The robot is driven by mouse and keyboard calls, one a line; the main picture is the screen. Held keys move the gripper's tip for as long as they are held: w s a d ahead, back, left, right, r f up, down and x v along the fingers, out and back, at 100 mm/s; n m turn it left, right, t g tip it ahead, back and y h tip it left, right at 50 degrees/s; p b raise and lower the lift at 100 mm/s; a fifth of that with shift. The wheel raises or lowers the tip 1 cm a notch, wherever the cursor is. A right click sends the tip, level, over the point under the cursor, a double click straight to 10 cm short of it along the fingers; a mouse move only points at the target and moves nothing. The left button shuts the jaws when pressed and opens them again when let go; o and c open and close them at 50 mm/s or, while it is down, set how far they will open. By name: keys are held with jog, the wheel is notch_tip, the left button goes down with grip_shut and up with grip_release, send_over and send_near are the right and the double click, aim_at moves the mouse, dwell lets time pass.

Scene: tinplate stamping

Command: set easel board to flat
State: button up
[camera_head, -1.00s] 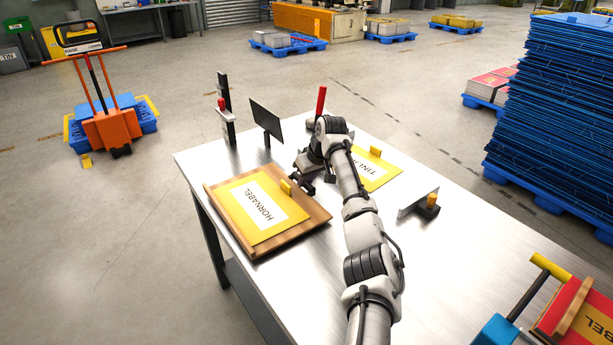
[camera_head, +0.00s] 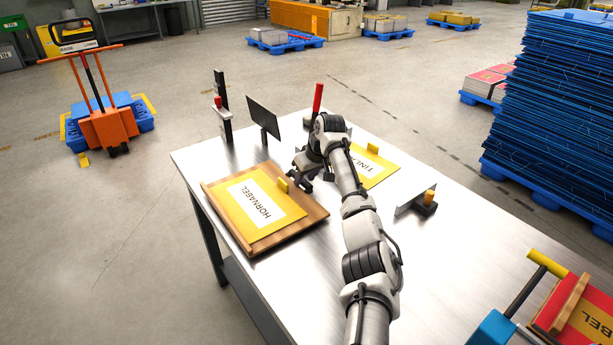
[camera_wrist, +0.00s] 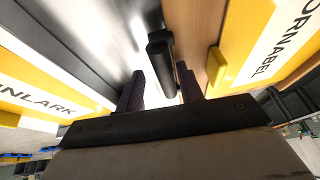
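The easel board (camera_head: 313,220) is a wooden board bearing a yellow sheet lettered HORNABEL (camera_head: 268,212), on the near left of the metal table. It lies low; I cannot tell its exact tilt. It also shows at the right of the wrist view (camera_wrist: 203,30). A dark rod-like handle (camera_wrist: 160,50) stands beside the board's edge in the wrist view. My gripper (camera_head: 303,179) is just right of the board. Its two fingers (camera_wrist: 160,87) are apart, with the handle's end between them, closer to the right finger. Contact is unclear.
A second yellow sheet (camera_head: 372,168) lies right of my arm. A dark panel (camera_head: 262,119), a black post (camera_head: 224,110) and a red upright handle (camera_head: 318,98) stand at the table's far side. A small metal plate stand (camera_head: 415,203) is at right.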

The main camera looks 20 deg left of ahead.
jog(key=b+v, duration=0.2)
jog(key=v, duration=1.1)
jog(key=shift+d+r+b, duration=0.2)
jog(key=shift+r+b, duration=0.15)
jog(key=shift+b, duration=0.05)
jog(key=shift+s, duration=0.1)
